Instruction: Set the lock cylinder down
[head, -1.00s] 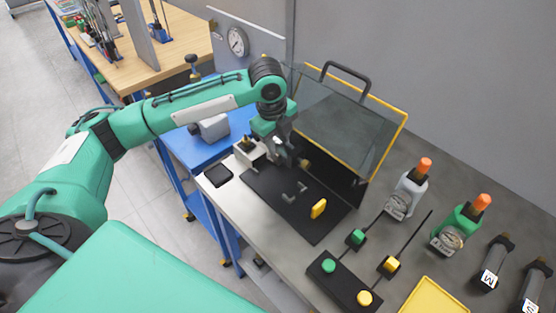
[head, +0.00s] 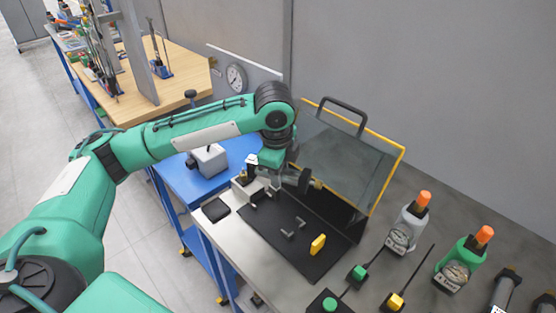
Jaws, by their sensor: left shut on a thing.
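My left gripper (head: 305,181) is above the black mat (head: 268,236), in front of the raised clear guard. It is turned sideways, with its dark end towards the right. A small brass-coloured piece (head: 317,184) shows at that end; it looks like the lock cylinder, held clear of the mat. The fingers are too small and dark to make out well. A pale block (head: 242,188) stands at the mat's far left corner, partly behind the gripper. My right gripper is not in view.
The yellow-framed guard (head: 350,160) stands raised behind the mat. Buttons and orange-capped bottles (head: 405,230) stand to the right.

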